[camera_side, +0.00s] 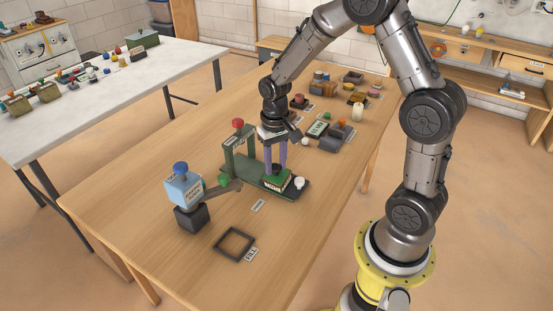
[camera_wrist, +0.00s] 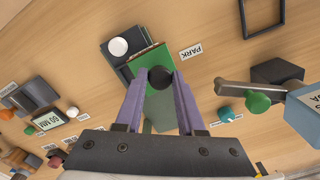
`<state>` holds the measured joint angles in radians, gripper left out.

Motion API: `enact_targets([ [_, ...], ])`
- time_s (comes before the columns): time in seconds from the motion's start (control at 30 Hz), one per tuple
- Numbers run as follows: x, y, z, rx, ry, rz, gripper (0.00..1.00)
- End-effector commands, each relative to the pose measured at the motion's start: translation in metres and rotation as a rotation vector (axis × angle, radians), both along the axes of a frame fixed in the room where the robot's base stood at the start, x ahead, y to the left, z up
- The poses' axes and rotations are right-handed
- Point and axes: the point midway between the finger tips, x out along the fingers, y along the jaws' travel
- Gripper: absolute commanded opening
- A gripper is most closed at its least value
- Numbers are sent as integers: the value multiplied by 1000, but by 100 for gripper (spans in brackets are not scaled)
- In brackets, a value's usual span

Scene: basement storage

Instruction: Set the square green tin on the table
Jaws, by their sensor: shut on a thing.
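The square green tin (camera_side: 277,181), with a pale band on its side, is at the dark green stand's base on the wooden table (camera_side: 150,160). I cannot tell whether it touches the base or hangs just above it. My gripper (camera_side: 276,166) points down over it, its purple fingers closed on its dark top knob. In the wrist view the round black knob (camera_wrist: 160,77) sits between the fingertips, with the green tin (camera_wrist: 149,60) beyond it. The fingers and knob hide part of the tin's top.
The dark green stand (camera_side: 232,158) has a red knob, and a white knob (camera_side: 300,182) is beside the tin. A blue dispenser (camera_side: 183,190) with an arm stands left. An empty black square frame (camera_side: 234,244) lies in front. Several small items crowd the far end. Bare wood lies front right.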

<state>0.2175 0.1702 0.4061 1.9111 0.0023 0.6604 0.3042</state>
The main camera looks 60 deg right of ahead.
Motion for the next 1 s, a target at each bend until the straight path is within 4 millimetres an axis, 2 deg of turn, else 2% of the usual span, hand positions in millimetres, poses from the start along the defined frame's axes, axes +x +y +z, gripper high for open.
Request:
enact_targets([
  [0.03,-9,16,8,-2,-5,9,0],
  [0.1,-23,34,17,-3,-7,10,0],
  [0.2,-44,54,25,-3,-7,8,0],
  [0.33,-63,70,31,-3,-7,5,0],
  [0.57,-72,77,28,-2,-4,1,0],
  [1.0,-71,76,-9,-3,-3,1,0],
])
